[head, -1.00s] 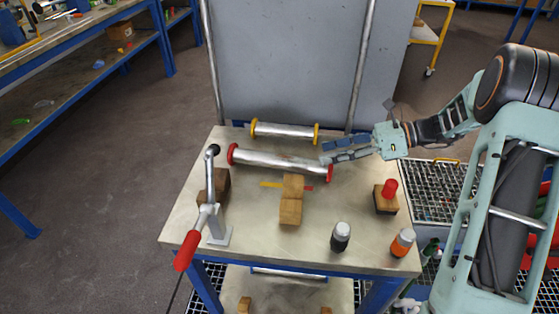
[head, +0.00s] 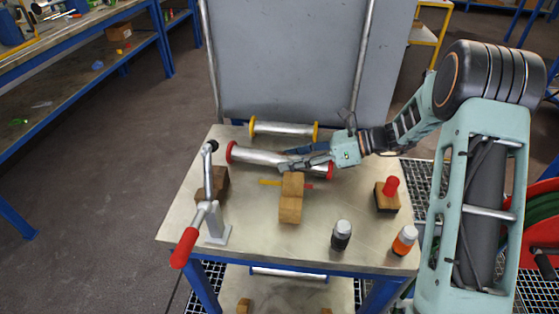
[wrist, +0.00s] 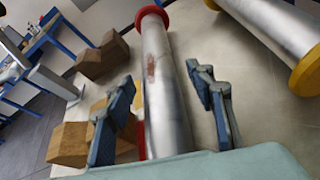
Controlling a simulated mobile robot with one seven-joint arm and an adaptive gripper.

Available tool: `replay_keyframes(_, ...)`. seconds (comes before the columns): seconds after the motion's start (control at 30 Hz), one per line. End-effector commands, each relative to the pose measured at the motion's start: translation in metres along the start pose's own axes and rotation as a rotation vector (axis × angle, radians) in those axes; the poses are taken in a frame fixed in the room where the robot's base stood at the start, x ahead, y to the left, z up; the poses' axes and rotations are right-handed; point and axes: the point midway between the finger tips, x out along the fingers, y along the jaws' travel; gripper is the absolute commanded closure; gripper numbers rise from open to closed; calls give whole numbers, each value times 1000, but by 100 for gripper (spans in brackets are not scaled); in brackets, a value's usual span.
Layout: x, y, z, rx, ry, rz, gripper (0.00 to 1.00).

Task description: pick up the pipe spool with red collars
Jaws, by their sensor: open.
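The pipe spool with red collars (head: 256,157) lies across the rear half of the table, a silver tube with a red collar at each end. In the wrist view its tube (wrist: 165,95) runs between my two open fingers, apart from the finger on each side as far as I can see. My gripper (head: 290,158) is open over the right part of this tube and hides some of it. The near end of the spool is hidden by my gripper body in the wrist view.
A spool with yellow collars (head: 283,129) lies just behind. Wooden blocks (head: 291,198) stand in front, with a red-handled clamp (head: 215,215) at left. Two bottles (head: 341,235) and a block with a red knob (head: 388,194) stand at right. A grey panel rises behind the table.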

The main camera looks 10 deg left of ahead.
Motion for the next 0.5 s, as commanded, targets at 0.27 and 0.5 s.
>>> replay_keyframes(0.27, -1, 0, 0, 0, 0, 0, 69)
replay_keyframes(0.5, -1, 0, 0, 0, 0, 0, 95)
